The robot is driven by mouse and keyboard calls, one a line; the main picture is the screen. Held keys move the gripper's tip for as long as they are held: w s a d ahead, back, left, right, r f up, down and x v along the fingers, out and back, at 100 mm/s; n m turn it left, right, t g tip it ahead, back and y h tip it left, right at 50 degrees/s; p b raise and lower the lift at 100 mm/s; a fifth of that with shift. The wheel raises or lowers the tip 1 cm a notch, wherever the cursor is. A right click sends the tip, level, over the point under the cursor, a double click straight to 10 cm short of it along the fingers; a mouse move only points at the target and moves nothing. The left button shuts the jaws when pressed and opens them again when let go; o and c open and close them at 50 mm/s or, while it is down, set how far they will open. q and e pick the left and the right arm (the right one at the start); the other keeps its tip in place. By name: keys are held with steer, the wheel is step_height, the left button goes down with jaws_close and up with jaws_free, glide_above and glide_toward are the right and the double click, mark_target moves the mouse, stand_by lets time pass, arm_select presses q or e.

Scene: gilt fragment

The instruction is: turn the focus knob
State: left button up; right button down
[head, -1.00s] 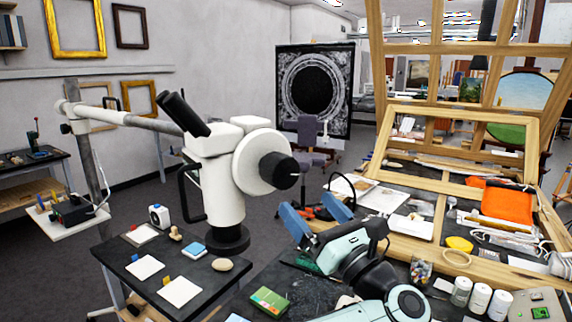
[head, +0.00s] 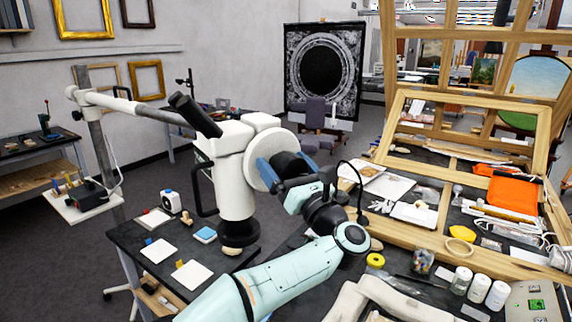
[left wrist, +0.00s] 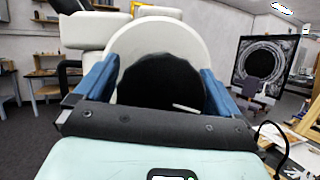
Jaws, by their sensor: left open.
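The black focus knob (head: 286,160) sits on the white round disc (head: 254,172) of the white microscope (head: 236,190). My left gripper (head: 284,172) is at the knob, with one blue finger on each side of it. In the left wrist view, the dark knob (left wrist: 160,80) lies between the two open blue fingers (left wrist: 158,88), in front of the white disc (left wrist: 128,36). Gaps show beside the knob there, so the fingers look apart from it. A small white mark (left wrist: 185,108) shows on the knob. My right gripper is not in view.
The microscope hangs from a boom arm (head: 140,108) above a small dark table (head: 140,238) with cards.

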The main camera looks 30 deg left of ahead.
arm_select(q)
steer(key=c, duration=1)
steer(key=shift+f+m+t+h+b, duration=0.15)
steer(key=shift+m+t+b, duration=0.15)
steer(key=shift+m, duration=0.3)
steer(key=shift+m+t+h+b, duration=0.2)
steer(key=shift+m+b, duration=0.2)
steer(key=shift+m, duration=0.2)
steer(key=shift+s+m+t+h+b, duration=0.1)
steer(key=shift+m+t+h+b, duration=0.3)
steer(key=shift+m, duration=0.6)
steer(key=shift+m+t+h+b, duration=0.3)
steer(key=shift+m+t+h, duration=0.4)
steer(key=shift+m, duration=1.3)
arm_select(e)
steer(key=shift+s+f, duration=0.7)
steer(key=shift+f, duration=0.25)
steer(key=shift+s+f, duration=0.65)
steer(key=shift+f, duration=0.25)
arm_select(q)
steer(key=o, duration=1)
steer(key=shift+d, duration=0.1)
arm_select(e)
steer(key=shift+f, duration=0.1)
